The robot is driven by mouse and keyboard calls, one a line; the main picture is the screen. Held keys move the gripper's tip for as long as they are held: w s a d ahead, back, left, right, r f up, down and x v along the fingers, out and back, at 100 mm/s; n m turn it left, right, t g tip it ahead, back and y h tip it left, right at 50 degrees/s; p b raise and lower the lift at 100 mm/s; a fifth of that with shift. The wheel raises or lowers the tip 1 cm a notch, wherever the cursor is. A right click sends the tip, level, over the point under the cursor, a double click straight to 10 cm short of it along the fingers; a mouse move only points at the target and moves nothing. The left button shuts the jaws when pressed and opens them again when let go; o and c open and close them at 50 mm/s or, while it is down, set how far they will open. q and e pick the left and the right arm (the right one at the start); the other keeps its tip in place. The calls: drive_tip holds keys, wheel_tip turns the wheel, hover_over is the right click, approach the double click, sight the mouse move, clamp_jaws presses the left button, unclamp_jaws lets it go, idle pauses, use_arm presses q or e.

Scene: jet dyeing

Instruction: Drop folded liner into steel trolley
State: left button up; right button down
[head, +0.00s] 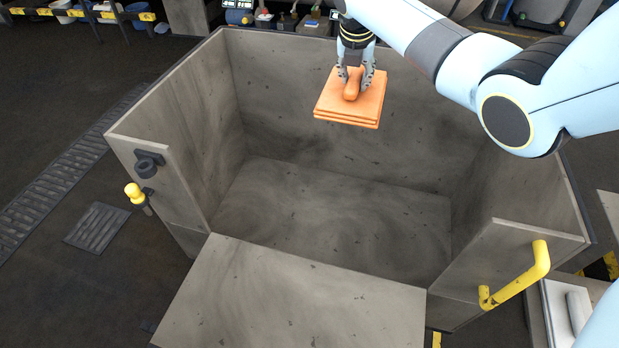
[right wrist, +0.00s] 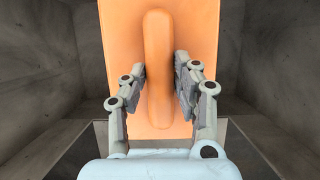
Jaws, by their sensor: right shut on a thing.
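The folded liner (head: 349,105) is an orange, layered square pad with a raised ridge on top. My right gripper (head: 355,80) is shut on that ridge and holds the liner up over the far part of the steel trolley. In the right wrist view the two fingers press on both sides of the ridge of the liner (right wrist: 157,60). The steel trolley (head: 170,110) is a large grey, scuffed open box, and its bare floor (head: 330,215) shows below the liner. The liner appears apart from the walls and floor. My left gripper is not in view.
The trolley's front flap (head: 290,300) is folded down toward me. A yellow handle (head: 520,278) is on the right front wall and a yellow knob (head: 134,193) on the left. Floor grates (head: 97,227) lie at the left. A shelf with bins (head: 90,12) stands at the back left.

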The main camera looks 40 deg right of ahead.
drive_tip(key=c, duration=0.9)
unclamp_jaws()
drive_tip(key=shift+a+r, duration=0.1)
drive_tip(key=shift+r, duration=0.25)
drive_tip(key=v, duration=1.1)
drive_tip(key=shift+s+a+r, duration=0.1)
drive_tip(key=shift+r, duration=0.05)
